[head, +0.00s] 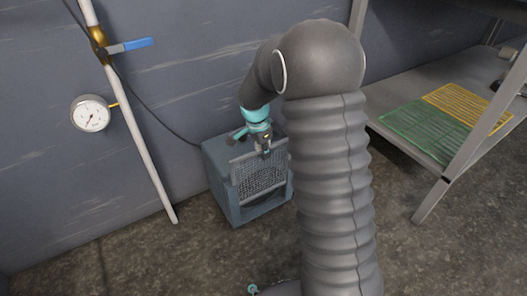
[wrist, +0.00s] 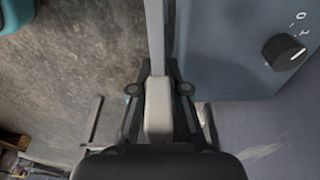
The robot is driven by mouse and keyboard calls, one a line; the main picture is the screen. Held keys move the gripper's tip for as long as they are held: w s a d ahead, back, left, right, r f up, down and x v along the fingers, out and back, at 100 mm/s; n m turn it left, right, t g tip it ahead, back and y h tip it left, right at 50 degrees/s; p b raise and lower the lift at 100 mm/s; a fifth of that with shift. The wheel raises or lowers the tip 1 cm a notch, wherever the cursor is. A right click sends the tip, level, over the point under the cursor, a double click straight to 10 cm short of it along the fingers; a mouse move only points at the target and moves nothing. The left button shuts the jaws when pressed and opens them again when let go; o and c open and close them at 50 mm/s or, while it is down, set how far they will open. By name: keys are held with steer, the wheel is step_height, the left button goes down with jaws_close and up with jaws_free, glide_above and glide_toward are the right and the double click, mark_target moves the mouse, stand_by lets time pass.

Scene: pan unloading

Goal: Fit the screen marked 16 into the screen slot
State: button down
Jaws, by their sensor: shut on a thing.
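A grey mesh screen (head: 262,180) stands close at the front of a blue-grey box (head: 218,182) on the floor in the head view. My gripper (head: 263,151) is shut on the screen's top edge. In the wrist view, the fingers of my gripper (wrist: 159,88) close on a pale grip block, and the screen (wrist: 155,35) shows edge-on as a thin strip beyond it. The box (wrist: 225,50) lies just right of it there. No number can be read on the screen. The slot is hidden, so I cannot tell whether the screen sits in it.
A black knob (wrist: 284,52) is on the box. A pipe with a blue-handled valve (head: 130,46) and a gauge (head: 90,114) are on the wall at left. A metal shelf (head: 410,85) at right holds a green mat (head: 425,130) and a yellow grid (head: 470,105). The floor in front is mostly clear.

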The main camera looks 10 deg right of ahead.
mark_target(264, 166)
steer(key=shift+f+b, duration=0.6)
steer(key=shift+f, duration=0.65)
stand_by(0.8)
steer(key=shift+f, duration=2.1)
stand_by(1.5)
steer(key=shift+r, duration=0.2)
stand_by(0.6)
steer(key=shift+w, duration=0.25)
stand_by(1.1)
